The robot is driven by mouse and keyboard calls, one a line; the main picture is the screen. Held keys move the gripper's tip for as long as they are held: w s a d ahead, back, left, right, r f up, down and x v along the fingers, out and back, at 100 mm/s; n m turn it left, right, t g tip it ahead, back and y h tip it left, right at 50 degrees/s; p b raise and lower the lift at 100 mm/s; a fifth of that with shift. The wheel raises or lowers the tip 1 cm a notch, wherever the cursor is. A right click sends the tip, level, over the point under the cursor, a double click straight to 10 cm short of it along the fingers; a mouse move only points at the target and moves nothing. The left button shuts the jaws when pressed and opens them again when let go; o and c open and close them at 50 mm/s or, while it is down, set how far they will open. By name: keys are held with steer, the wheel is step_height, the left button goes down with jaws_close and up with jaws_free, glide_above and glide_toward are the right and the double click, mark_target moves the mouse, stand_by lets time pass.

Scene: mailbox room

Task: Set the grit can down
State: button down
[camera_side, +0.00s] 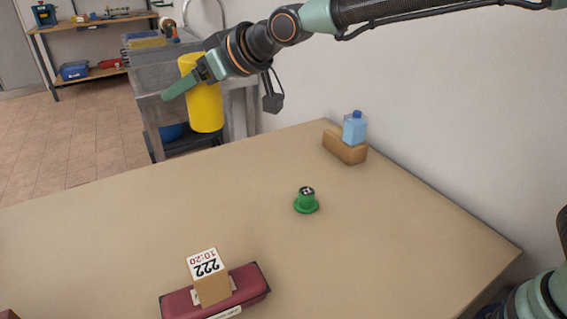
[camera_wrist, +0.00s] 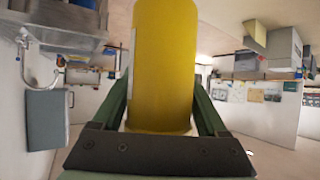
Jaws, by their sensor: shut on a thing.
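The grit can is a yellow cylinder (camera_side: 206,108), held upright or close to it above the far left edge of the table in the side view. My gripper (camera_side: 188,83) is shut on it, with one green finger showing across its front. In the wrist view the yellow can (camera_wrist: 164,65) fills the middle, between the two green fingers of my gripper (camera_wrist: 163,100). The can is clear of the tabletop (camera_side: 130,215). The can's far side is hidden.
On the table stand a green flanged piece (camera_side: 306,203), a wooden block (camera_side: 343,148) with a blue bottle (camera_side: 354,128), and a dark red case (camera_side: 250,284) bearing a box marked 222 (camera_side: 213,286). A grey sink unit (camera_side: 160,95) stands behind.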

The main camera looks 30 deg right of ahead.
steer(key=w+d+m+t+h, duration=0.1)
steer(key=w+d+m+h, duration=0.25)
steer(key=d, duration=1.25)
steer(key=shift+y, duration=0.25)
steer(key=f, duration=1.9)
steer(key=shift+w+d, duration=0.25)
steer(key=shift+w, duration=0.15)
steer(key=shift+f, duration=0.1)
jaws_free()
steer(key=shift+f, duration=0.15)
